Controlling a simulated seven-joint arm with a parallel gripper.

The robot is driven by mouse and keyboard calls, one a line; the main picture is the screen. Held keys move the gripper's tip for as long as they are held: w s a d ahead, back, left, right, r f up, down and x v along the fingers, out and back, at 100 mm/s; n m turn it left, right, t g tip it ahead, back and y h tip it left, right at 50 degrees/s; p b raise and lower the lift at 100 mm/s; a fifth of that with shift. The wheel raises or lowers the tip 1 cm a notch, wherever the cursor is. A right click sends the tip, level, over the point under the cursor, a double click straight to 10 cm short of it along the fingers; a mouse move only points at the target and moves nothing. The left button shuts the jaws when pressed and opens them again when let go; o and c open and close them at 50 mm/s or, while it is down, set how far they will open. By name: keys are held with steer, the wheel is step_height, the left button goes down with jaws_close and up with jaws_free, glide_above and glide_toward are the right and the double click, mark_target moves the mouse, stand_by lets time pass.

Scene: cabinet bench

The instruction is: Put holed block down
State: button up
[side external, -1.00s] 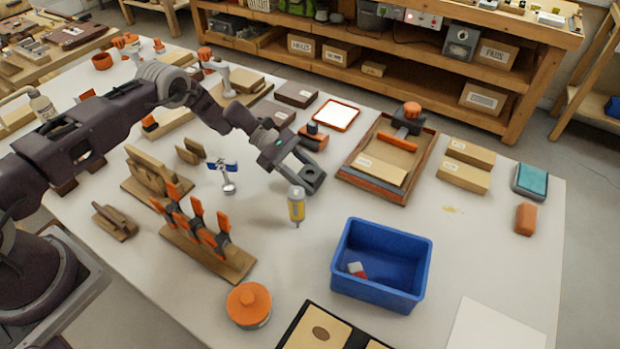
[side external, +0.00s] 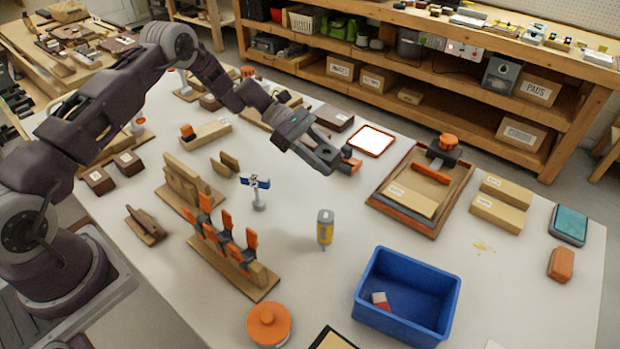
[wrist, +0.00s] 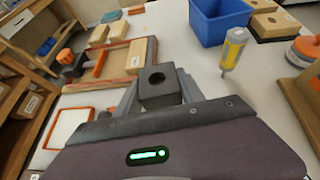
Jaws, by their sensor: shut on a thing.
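The holed block (wrist: 160,86) is dark grey with a round hole in its top face. In the wrist view it sits between the fingers of my gripper (wrist: 158,98), which is shut on it. In the side external view my gripper (side external: 322,158) is held above the bench, behind the yellow bottle and left of the wooden tray. The block is hard to tell from the dark fingers there. I see no contact between the block and the bench.
A yellow bottle (side external: 325,230) stands in front of the gripper. A blue bin (side external: 408,297) is at front right. A wooden tray (side external: 421,190) lies to the right, an orange-rimmed white panel (side external: 371,140) behind. Orange clamps (side external: 228,240) stand at left. Bench between bottle and tray is clear.

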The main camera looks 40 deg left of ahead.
mark_target(290, 173)
steer(key=a+n+t, duration=0.3)
steer(key=a, duration=0.9)
steer(key=shift+y, duration=0.5)
steer(key=f, duration=0.9)
steer(key=shift+w+a+f, duration=0.15)
steer(key=shift+w+f, duration=0.2)
steer(key=shift+f, duration=0.05)
steer(key=shift+f, duration=0.1)
steer(key=o, duration=1.4)
steer(key=shift+c, duration=0.2)
